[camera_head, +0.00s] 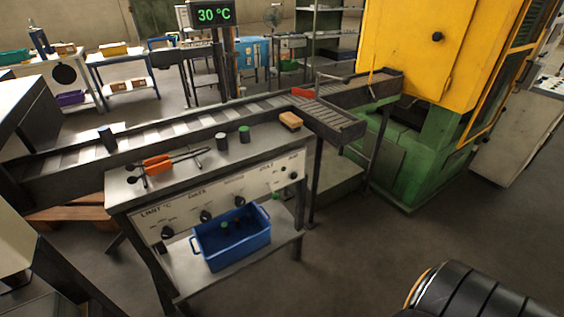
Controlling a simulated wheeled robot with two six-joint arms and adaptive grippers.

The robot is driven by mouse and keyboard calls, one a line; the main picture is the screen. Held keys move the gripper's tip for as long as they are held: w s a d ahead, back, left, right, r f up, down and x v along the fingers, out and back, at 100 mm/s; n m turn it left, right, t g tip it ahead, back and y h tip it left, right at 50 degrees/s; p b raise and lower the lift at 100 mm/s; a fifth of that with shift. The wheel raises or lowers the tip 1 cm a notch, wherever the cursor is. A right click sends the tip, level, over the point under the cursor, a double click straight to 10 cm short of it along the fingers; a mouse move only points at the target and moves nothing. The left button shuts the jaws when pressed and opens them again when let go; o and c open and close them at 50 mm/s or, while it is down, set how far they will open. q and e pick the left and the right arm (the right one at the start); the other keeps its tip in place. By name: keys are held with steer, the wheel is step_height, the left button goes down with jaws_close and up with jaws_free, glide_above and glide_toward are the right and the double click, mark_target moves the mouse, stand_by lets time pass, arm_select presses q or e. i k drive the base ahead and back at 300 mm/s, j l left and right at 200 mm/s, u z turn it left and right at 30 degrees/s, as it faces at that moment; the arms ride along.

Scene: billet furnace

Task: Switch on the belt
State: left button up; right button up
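The belt (190,127) is a long dark track with light slats. It runs from the left edge toward the yellow and green machine at the right. In front of it stands a grey bench with a control panel (222,190) on its front face. The panel carries a row of dark knobs (205,216) under small labels. One label, right of the middle, seems to read "BELT" (266,168). A small greenish control (275,196) sits below it, and its setting is too small to tell. A dark knob (293,175) is at the panel's right end. Neither gripper shows.
A blue crate (232,240) is on the lower shelf, in front of the panel's lower edge.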

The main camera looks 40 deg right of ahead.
mark_target(276, 196)
steer(key=k+j+z, duration=0.15)
steer(key=z, duration=0.9)
steer(key=i+l+z, duration=0.1)
steer(key=i+l, duration=0.1)
steer(key=i, duration=0.05)
